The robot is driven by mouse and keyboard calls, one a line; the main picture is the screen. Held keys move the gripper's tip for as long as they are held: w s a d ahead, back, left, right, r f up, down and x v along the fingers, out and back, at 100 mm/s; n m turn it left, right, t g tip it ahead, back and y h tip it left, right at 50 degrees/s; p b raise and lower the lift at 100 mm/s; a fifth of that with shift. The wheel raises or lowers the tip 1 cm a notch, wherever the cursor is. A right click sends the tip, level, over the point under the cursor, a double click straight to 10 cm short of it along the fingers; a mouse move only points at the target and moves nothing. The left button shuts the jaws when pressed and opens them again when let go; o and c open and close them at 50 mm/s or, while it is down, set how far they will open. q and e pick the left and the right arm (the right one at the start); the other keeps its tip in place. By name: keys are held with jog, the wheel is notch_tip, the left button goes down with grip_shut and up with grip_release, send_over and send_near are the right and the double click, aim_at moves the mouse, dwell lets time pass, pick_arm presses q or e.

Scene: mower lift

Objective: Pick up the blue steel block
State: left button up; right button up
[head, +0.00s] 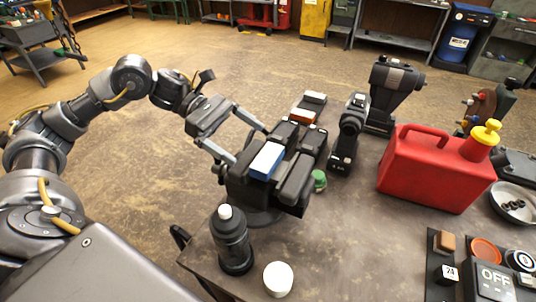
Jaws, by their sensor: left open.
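The blue steel block (266,161), with a pale top, sits on a dark vise-like fixture (238,190) at the left end of the workbench, in the middle of the head view. My left gripper (249,147) reaches in from the left, its two grey fingers spread apart and pointing toward the block. The fingertips are close to the block's far left side. Nothing shows between them, and I cannot tell whether they touch it. My right gripper is not in view.
A black bottle (232,240) and a white round container (278,279) stand in front of the fixture. Dark power tools (350,130) stand behind it to the right. A red fuel can (432,170) stands at right. Bare bench (360,240) lies between the can and the fixture.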

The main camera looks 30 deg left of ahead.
aim_at(264, 154)
pick_arm(q)
jog(key=shift+d+f, duration=0.15)
jog(key=shift+d, duration=0.35)
jog(key=p+x, duration=0.3)
jog(key=x, duration=0.1)
jog(key=shift+d+p, duration=0.15)
jog(key=shift+p, duration=0.25)
jog(key=shift+d+f, duration=0.2)
jog(key=shift+d, duration=0.1)
jog(key=shift+a, duration=0.1)
jog(key=shift+c, duration=1.4)
jog(key=c, duration=0.9)
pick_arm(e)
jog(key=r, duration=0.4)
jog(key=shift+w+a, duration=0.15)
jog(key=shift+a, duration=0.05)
pick_arm(q)
jog(key=shift+r, duration=0.1)
